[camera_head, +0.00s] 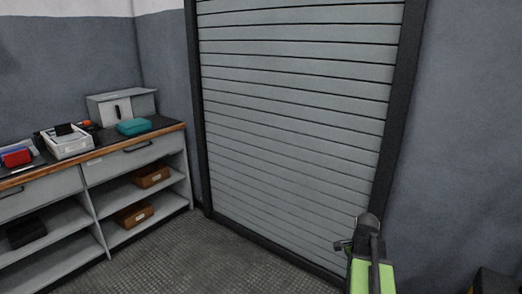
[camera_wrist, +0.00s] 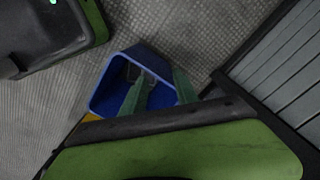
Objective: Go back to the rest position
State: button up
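My gripper (camera_wrist: 163,73) shows in the wrist view as two grey-green fingers with a gap between their tips. It looks open, and I see nothing held between the fingers. Behind and below the fingers is an open blue bin (camera_wrist: 104,88) with a dark grey item (camera_wrist: 138,70) inside, partly hidden. Whether the fingers reach into the bin or only pass in front of it, I cannot tell. In the head view my green and black arm (camera_head: 368,262) stands at the lower right, and the gripper itself cannot be made out there.
A grey roller shutter (camera_head: 295,120) fills the middle. At the left, a workbench (camera_head: 135,160) holds a white tray (camera_head: 68,146), a teal case (camera_head: 133,127) and a grey box (camera_head: 112,108); brown bins (camera_head: 150,176) sit on its shelves. The floor (camera_head: 215,255) before the shutter is clear.

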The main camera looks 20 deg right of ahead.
jog(key=w+a+n, duration=0.3)
jog(key=a+n, duration=0.5)
jog(key=a, duration=0.9)
jog(key=w+a+n, duration=0.3)
jog(key=a+n, duration=0.4)
jog(key=a, duration=1)
notch_tip(320, 180, up, 23)
jog(key=n+p, duration=0.4)
jog(key=p, duration=1.9)
jog(key=shift+s+d+r, duration=0.15)
jog(key=shift+s+r, duration=0.05)
